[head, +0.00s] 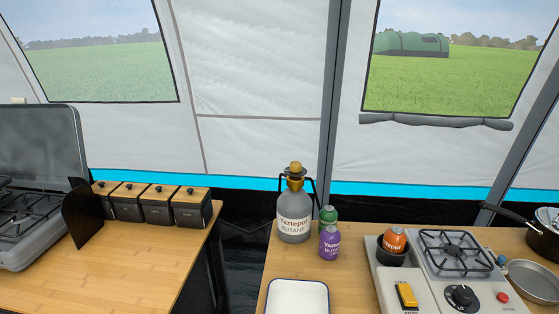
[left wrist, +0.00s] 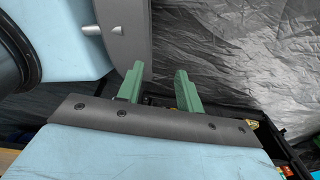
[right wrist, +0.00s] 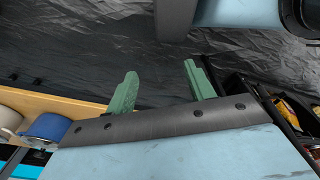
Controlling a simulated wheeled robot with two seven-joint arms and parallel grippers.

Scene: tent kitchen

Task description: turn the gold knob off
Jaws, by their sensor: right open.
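A gold knob (head: 295,167) sits on top of a grey butane bottle (head: 293,228) in the head view. The bottle has black handles near its neck and stands upright at the back left of the right-hand wooden table. Neither gripper shows in the head view. My left gripper (left wrist: 157,68) has its green fingers apart with nothing between them, in front of dark crinkled fabric. My right gripper (right wrist: 160,68) is also open and empty, with dark fabric behind it. The knob and bottle are not in either wrist view.
Green (head: 328,216) and purple (head: 329,240) canisters stand right of the bottle. A white tray (head: 298,283) lies in front. A gap separates this table from the left one (head: 130,275), which holds black canisters (head: 158,206).

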